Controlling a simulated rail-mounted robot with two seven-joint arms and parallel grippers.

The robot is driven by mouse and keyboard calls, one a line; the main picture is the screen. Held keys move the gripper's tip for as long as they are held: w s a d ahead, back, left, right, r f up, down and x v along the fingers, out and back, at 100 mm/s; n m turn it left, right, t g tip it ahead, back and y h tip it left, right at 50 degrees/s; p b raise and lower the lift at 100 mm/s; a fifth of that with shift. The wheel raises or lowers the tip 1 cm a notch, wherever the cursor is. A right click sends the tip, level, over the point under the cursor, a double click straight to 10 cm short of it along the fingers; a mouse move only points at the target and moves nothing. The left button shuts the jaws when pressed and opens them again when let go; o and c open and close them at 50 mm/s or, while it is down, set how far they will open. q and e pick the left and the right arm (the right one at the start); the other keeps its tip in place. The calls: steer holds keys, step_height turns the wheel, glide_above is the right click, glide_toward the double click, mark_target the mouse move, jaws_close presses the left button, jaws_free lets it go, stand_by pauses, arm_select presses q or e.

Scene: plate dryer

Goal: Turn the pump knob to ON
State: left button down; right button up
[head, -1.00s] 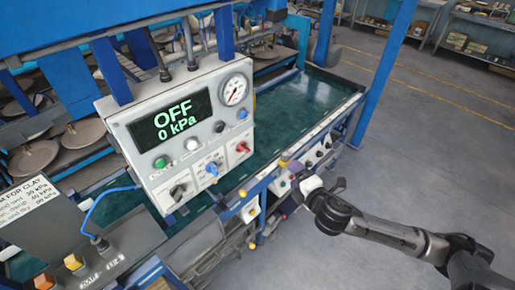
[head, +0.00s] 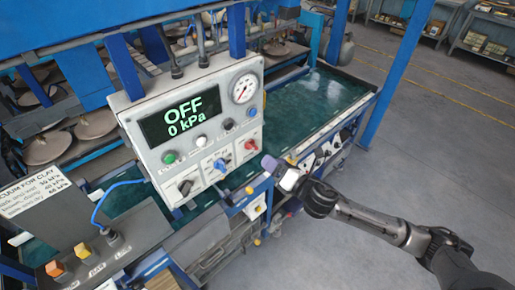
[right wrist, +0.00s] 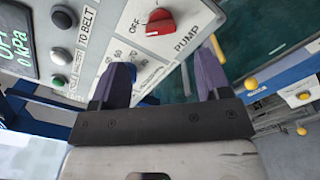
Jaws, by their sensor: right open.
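The pump knob (head: 250,145) is a red knob at the lower right of the grey control panel (head: 152,158). In the right wrist view the red knob (right wrist: 160,22) sits on a white plate marked PUMP, with OFF printed beside it. The display (head: 180,116) reads OFF and 0 kPa. My right gripper (head: 279,163) is just below and right of the knob in the head view. In the right wrist view its two purple fingers (right wrist: 163,72) are apart with nothing between them, and the knob is beyond the tips, not touched. My left gripper is not in view.
A blue knob (head: 221,164) and a black knob (head: 186,187) are left of the red one. Buttons and a round gauge (head: 244,88) are above. A blue hose (head: 104,200) runs lower left. A green bed (head: 320,100) lies behind the panel.

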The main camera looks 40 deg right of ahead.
mark_target(256, 148)
steer(key=w, duration=0.6)
steer(key=shift+w+a+p, duration=0.1)
steer(key=shift+p, duration=0.2)
steer(key=shift+w, duration=0.85)
steer(key=shift+c, duration=0.5)
steer(key=c, duration=0.8)
